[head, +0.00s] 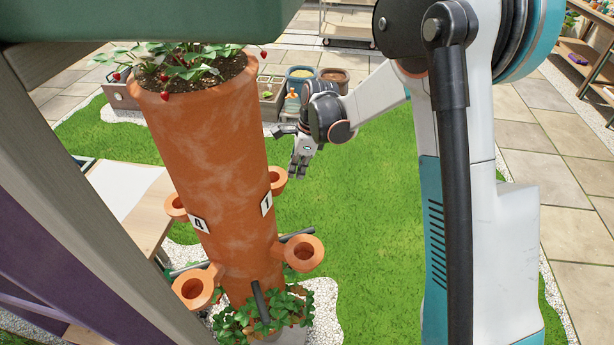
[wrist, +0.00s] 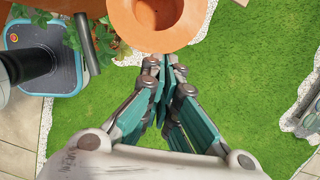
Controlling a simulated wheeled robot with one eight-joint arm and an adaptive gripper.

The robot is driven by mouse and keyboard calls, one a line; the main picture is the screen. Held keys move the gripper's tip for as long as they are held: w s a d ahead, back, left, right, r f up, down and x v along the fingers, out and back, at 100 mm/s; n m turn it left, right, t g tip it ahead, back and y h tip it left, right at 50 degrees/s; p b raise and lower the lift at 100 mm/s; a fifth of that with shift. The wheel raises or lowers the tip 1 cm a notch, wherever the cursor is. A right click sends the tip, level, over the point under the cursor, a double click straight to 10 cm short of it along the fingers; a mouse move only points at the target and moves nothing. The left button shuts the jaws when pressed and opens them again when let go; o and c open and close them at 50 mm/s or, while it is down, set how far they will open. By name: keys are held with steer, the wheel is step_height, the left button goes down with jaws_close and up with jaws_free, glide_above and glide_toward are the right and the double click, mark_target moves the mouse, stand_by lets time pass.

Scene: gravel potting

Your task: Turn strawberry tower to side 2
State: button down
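The strawberry tower (head: 210,150) is a tall terracotta column at the left of the head view, slightly tilted in the picture. Plates marked 4 (head: 199,224) and 1 (head: 267,204) show; no plate marked 2 is visible. Terracotta cups stick out around it, one at lower right (head: 305,253). Dark bars (head: 260,302) stick out low on it. My gripper (head: 299,172) hangs right of the tower, apart from it, above the grass. In the wrist view my gripper (wrist: 165,68) has its fingers together, with nothing seen between them, just below a terracotta cup (wrist: 160,18).
Strawberry plants (head: 190,62) grow on top and leaves (head: 265,312) surround the base. A table (head: 130,200) stands behind at left. Pots (head: 300,75) and a planter box stand at the back. Open grass (head: 365,220) lies right of the tower.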

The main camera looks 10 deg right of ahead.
steer(key=w+a+n, duration=0.2)
steer(key=w+a, duration=0.1)
steer(key=shift+w+a+g, duration=0.15)
steer(key=shift+a+g, duration=0.15)
steer(key=shift+a, duration=0.05)
steer(key=shift+d, duration=0.15)
